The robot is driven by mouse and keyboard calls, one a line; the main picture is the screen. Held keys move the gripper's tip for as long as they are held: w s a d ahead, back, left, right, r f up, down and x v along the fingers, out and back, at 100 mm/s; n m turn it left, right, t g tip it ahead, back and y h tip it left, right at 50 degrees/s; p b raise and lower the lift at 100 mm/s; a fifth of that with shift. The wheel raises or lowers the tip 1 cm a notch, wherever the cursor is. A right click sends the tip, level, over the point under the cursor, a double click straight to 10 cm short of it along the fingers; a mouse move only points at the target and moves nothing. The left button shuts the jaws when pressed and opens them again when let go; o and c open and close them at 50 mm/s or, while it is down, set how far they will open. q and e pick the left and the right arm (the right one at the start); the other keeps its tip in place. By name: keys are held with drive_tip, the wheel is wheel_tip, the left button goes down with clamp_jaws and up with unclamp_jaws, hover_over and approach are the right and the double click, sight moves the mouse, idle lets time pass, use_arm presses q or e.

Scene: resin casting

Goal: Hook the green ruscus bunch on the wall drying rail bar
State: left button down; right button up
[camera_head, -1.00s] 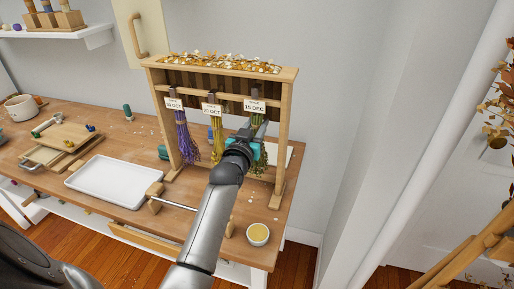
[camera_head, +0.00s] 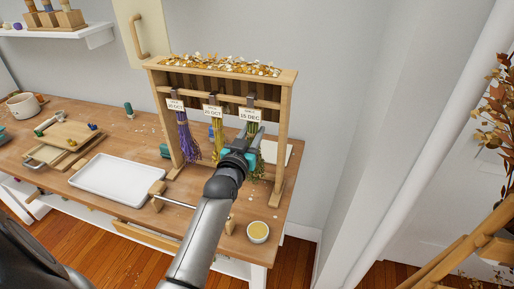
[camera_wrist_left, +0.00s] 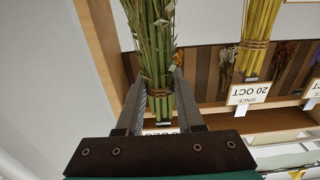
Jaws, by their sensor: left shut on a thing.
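The green ruscus bunch (camera_wrist_left: 150,40) runs between the fingers of my left gripper (camera_wrist_left: 160,100) in the left wrist view. In the head view, my left gripper (camera_head: 240,160) is in front of the rack's right part and hides most of the bunch. The bunch's 15 DEC tag (camera_head: 249,114) and dark hook are above the gripper, close to the wooden rail bar (camera_head: 268,102). I cannot tell whether the hook sits on the bar. My right gripper is not in view.
A purple bunch (camera_head: 187,138) and a yellow bunch (camera_head: 217,139), also in the left wrist view (camera_wrist_left: 258,35), hang from the bar to the left. A white tray (camera_head: 113,182) and a small yellow-filled bowl (camera_head: 258,232) are on the wooden table (camera_head: 60,200).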

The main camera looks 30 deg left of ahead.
use_arm(q)
drive_tip(key=shift+p+v, duration=0.95)
drive_tip(key=shift+v, duration=0.8)
